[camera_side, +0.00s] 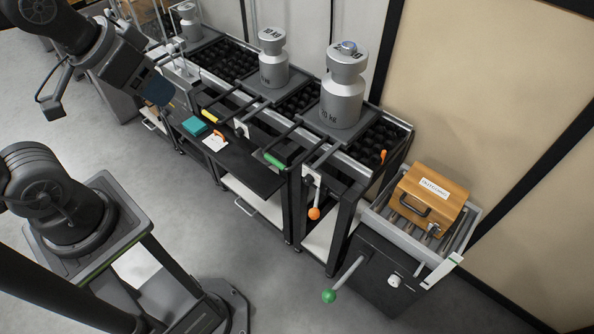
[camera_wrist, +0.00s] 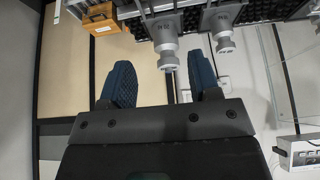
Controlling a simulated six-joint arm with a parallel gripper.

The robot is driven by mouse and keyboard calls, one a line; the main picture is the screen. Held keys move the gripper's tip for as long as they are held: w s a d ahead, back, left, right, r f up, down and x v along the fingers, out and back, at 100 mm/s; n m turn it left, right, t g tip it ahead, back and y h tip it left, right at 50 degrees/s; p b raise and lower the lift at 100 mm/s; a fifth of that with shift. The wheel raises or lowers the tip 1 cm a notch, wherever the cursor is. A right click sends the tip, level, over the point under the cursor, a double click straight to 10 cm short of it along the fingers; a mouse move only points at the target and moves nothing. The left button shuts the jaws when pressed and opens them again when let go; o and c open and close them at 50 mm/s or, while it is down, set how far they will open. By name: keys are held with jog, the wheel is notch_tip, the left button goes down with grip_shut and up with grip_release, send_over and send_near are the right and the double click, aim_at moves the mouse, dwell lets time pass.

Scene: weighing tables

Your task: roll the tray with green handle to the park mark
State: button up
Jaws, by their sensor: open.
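The tray with the green handle (camera_side: 275,160) is a dark plate (camera_side: 311,114) on the black roller track. Its handle reaches over the table's near edge. A large silver 20 kg weight (camera_side: 343,92) stands upright on it; a large weight also shows in the wrist view (camera_wrist: 163,38). My gripper (camera_wrist: 159,64) is open and empty, its two blue padded fingers apart. In the side view my gripper (camera_side: 158,90) hangs at the upper left, well away from the green handle. I cannot make out a clear park mark.
A yellow handle (camera_side: 210,116) and a smaller weight (camera_side: 272,62) stand left of the tray. A teal block (camera_side: 194,125) lies on the front shelf. An orange-knobbed lever (camera_side: 314,212), a green-knobbed lever (camera_side: 329,295) and a wooden case (camera_side: 430,198) are at right.

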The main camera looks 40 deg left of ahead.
jog(key=w+f, duration=0.1)
jog(key=w, duration=0.1)
jog(key=w+f+m, duration=0.1)
jog(key=w, duration=0.1)
jog(key=w+f+m, duration=0.1)
jog(key=w, duration=0.2)
jog(key=shift+d+t, duration=0.2)
jog(key=shift+t, duration=0.2)
jog(key=shift+c, duration=1.4)
jog(key=w+d+f+m+t, duration=0.1)
jog(key=w+f+m+t, duration=0.45)
jog(key=w+f, duration=0.85)
jog(key=s+f+m+t, duration=0.2)
jog(key=s+f+m, duration=0.3)
jog(key=f, duration=0.5)
jog(key=s+f+m+t, duration=0.2)
jog(key=s+f+m, duration=0.35)
jog(key=f, duration=0.35)
jog(key=w+f, duration=0.3)
jog(key=w, duration=1.1)
jog(key=shift+g, duration=0.25)
grip_shut()
